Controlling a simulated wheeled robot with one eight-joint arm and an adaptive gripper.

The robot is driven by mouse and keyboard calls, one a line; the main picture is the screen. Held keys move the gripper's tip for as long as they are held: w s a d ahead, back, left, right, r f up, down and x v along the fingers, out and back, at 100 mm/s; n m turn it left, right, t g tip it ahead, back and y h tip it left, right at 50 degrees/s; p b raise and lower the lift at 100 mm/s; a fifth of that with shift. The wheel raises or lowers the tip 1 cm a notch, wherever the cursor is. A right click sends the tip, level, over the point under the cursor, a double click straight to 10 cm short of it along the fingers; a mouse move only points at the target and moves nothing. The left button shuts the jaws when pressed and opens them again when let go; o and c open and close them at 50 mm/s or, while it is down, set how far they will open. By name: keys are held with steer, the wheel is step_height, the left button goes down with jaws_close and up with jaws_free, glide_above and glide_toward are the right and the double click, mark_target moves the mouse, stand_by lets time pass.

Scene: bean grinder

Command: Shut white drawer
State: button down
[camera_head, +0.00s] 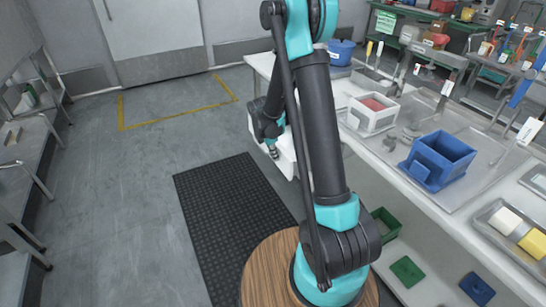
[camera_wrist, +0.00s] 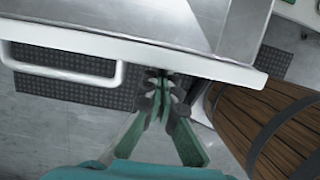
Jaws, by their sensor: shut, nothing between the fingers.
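The white drawer (camera_head: 286,160) sticks out from the left end of the white workbench in the head view, partly hidden behind my arm. In the wrist view its white front (camera_wrist: 215,68) crosses the picture, with a white bar handle (camera_wrist: 65,75) on the left. My gripper (camera_wrist: 163,78) has its green fingers together and holds nothing. Its tips are at the drawer front, right of the handle; I cannot tell whether they touch it. In the head view my gripper (camera_head: 273,152) points down beside the drawer front.
The workbench (camera_head: 400,165) carries a blue container (camera_head: 440,158), a white bin (camera_head: 372,112) and a tray (camera_head: 515,230) with blocks. Green and blue trays lie on the shelf below. A black mat (camera_head: 225,215) and open floor are to the left.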

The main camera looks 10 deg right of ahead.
steer(key=w+d, duration=0.2)
steer(key=d, duration=0.6)
steer(key=w+d, duration=0.3)
steer(key=d, duration=0.6)
steer(key=w+d, duration=0.3)
steer(key=d, duration=0.5)
steer(key=shift+w+d, duration=0.2)
steer(key=shift+d, duration=0.2)
steer(key=shift+d, duration=0.1)
steer(key=shift+a, duration=0.3)
steer(key=a, duration=0.1)
steer(key=s+a, duration=0.1)
steer(key=a, duration=0.2)
steer(key=shift+s+r, duration=0.25)
steer(key=shift+r, duration=0.05)
steer(key=v, duration=0.9)
steer(key=shift+r, duration=0.2)
